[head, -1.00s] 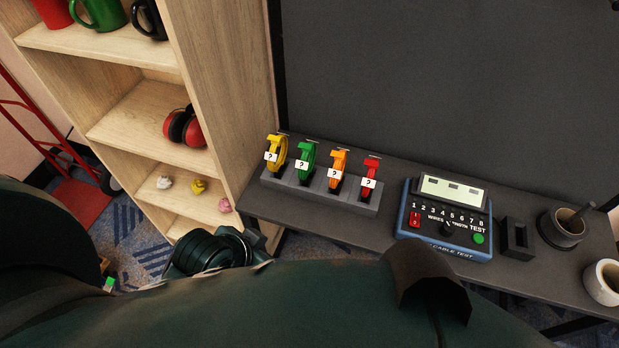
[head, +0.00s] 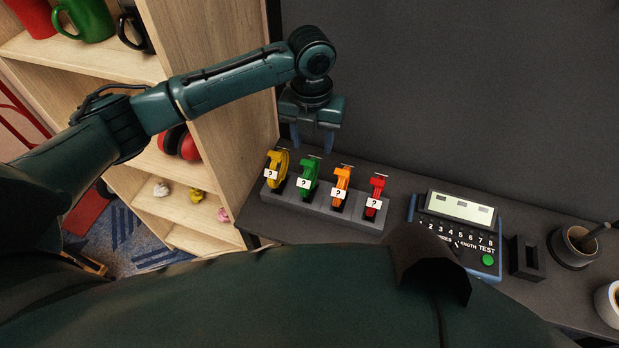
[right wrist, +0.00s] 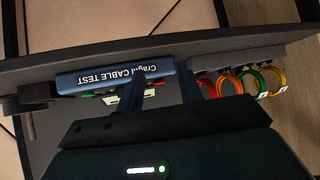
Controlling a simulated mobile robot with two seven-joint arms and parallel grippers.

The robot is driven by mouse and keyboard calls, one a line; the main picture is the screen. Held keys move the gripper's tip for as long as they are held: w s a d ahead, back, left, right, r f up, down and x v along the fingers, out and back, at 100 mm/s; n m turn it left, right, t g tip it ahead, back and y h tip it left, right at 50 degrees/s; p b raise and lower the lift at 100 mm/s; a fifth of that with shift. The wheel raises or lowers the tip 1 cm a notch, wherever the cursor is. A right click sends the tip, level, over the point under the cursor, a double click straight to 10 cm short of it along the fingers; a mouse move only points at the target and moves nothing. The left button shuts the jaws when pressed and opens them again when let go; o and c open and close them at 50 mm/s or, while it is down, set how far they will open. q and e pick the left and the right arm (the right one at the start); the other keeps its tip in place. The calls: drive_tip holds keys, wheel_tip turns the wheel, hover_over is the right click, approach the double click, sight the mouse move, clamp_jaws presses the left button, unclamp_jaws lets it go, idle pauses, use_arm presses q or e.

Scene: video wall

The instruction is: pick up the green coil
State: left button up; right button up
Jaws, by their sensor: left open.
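The green coil (head: 308,182) stands upright in a grey slotted holder (head: 353,222), second from the left, between the yellow coil (head: 279,168) and the orange coil (head: 341,180). A white tag with a question mark hangs on its front. It also shows in the right wrist view (right wrist: 259,77). My left gripper (head: 312,138) is open and empty, pointing down above and just behind the green coil, apart from it. My right gripper (right wrist: 159,72) has its fingers apart in the right wrist view, with the cable tester beyond them and nothing seen between them.
A red coil (head: 376,192) ends the row. The blue cable tester (head: 460,209), a small black stand (head: 526,258), a dark pot (head: 574,247) and a white cup (head: 609,302) stand to the right on the dark shelf. The wooden shelf unit (head: 218,95) is at the left, the dark wall behind.

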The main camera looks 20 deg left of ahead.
sight(310, 164)
use_arm(q)
drive_tip(key=shift+w+a+r+m, duration=0.3)
drive_tip(key=shift+w+a+r, duration=0.1)
drive_tip(key=shift+a, duration=0.05)
drive_tip(key=shift+w+a+f, duration=0.1)
wheel_tip(310, 164, down, 6)
drive_tip(key=shift+f+b, duration=0.25)
drive_tip(key=shift+b, duration=0.45)
drive_tip(key=shift+f+b, duration=0.35)
drive_tip(key=shift+f, duration=0.3)
drive_tip(key=f+b, duration=0.2)
drive_tip(key=b, duration=0.1)
drive_tip(key=f+b, duration=0.1)
drive_tip(key=b, duration=0.1)
drive_tip(key=shift+s+f, duration=0.25)
drive_tip(key=shift+f, duration=0.15)
drive_tip(key=shift+f+b, duration=0.6)
drive_tip(key=shift+b, duration=0.05)
use_arm(e)
drive_tip(key=a+f, duration=0.1)
drive_tip(key=w+a+t+y, duration=0.1)
drive_tip(key=shift+a+f+n, duration=0.3)
drive_tip(key=shift+a+f, duration=0.05)
